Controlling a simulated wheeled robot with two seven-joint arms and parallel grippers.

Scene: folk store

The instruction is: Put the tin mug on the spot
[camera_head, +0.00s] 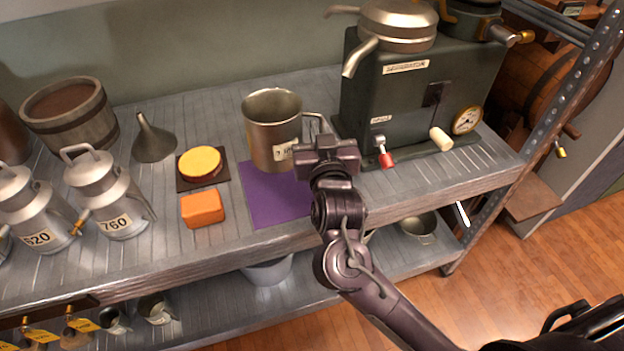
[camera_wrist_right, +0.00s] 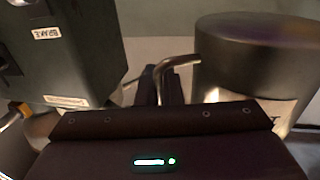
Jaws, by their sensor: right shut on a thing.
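The tin mug (camera_head: 272,130) is a tall metal cup with a wire handle and a pale label. It is upright at the back part of the purple square mat (camera_head: 270,205), which appears to be the spot. I cannot tell whether its base touches the mat or hangs just above it. My right gripper (camera_head: 323,142) is at the mug's right side, shut on its handle. In the right wrist view the mug (camera_wrist_right: 255,55) is at the right, with its handle running into the dark fingers (camera_wrist_right: 165,88). My left gripper is not in view.
The dark green separator machine (camera_head: 420,95) stands close to the right of the mug, with a red-tipped lever (camera_head: 385,157). To the left are an orange block (camera_head: 202,208), a yellow round (camera_head: 200,162) on a dark board, a funnel (camera_head: 154,140) and milk cans (camera_head: 105,195).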

